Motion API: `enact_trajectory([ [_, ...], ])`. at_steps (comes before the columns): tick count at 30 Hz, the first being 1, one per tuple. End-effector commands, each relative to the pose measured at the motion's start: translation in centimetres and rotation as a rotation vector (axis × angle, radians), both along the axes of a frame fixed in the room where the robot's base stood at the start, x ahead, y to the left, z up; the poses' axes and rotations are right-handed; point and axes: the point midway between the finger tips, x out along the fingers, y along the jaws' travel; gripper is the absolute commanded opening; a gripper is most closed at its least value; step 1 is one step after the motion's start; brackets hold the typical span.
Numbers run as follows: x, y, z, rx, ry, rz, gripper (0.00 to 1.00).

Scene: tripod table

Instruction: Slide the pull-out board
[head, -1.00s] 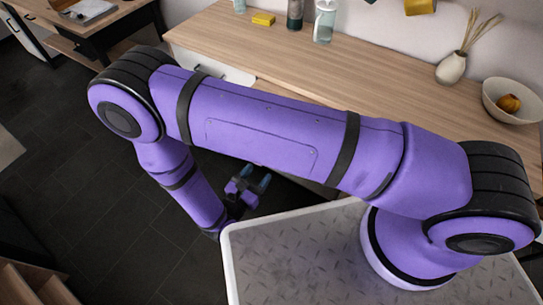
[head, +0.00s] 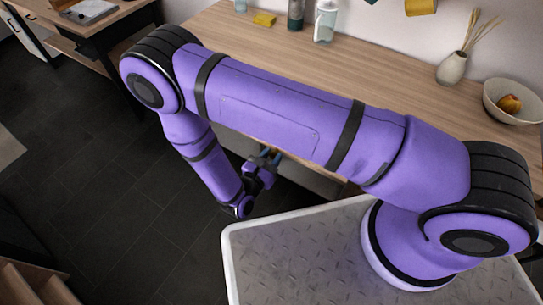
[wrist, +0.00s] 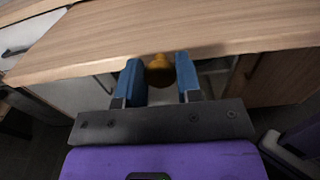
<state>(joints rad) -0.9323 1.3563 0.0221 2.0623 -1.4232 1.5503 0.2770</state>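My gripper (wrist: 160,78) is open in the wrist view, with its two blue fingers pointing at the cabinet under the wooden worktop. A round brass-coloured knob (wrist: 159,70) shows between the fingertips, just below the worktop's edge. I cannot tell whether either finger touches it. The pull-out board is not clearly distinguishable; what the knob is fixed to is mostly hidden by the fingers and the worktop edge. In the head view my gripper (head: 270,156) is low in front of the cabinet, below the worktop edge, partly hidden by my arm.
The wooden worktop (head: 250,45) overhangs close above the fingers. Dark floor (head: 75,185) is open to the left.

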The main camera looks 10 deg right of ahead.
Motion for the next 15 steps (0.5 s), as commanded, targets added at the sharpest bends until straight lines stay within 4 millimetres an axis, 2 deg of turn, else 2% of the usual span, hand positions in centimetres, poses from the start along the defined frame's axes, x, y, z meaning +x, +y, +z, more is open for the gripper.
enact_trajectory([
  [1, 0.0, 0.0, 0.0, 0.0, 0.0, 0.0, 0.21],
  [3, 0.0, 0.0, 0.0, 0.0, 0.0, 0.0, 0.05],
  [4, 0.0, 0.0, 0.0, 0.0, 0.0, 0.0, 0.0],
  [11, 0.4, -0.4, 0.0, -0.001, -0.001, -0.001, 0.0],
  [15, 1.7, -1.7, 0.0, -0.001, -0.001, -0.001, 0.0],
])
